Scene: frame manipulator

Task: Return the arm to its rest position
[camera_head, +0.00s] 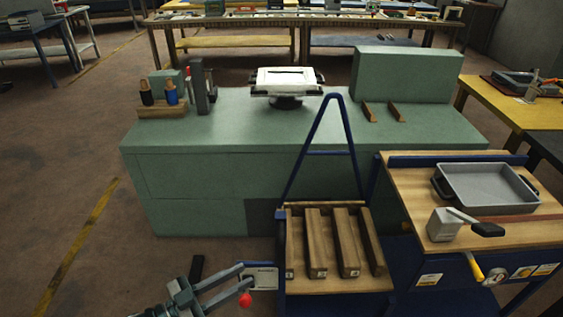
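My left gripper (188,287) shows at the bottom edge, left of centre, with grey-green and dark parts. It is only partly in view, and I cannot tell how far its fingers are apart. Blue-grey bars and a red ball knob (246,299) lie just to its right, beside a cart. No held object shows at the gripper. My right gripper is not in view.
The blue cart (282,245) carries several wooden blocks (316,242). A wooden-topped workstation (407,195) with a grey tray (486,185) stands at right. A green bench (210,160) lies beyond. Open floor (70,180) is at left.

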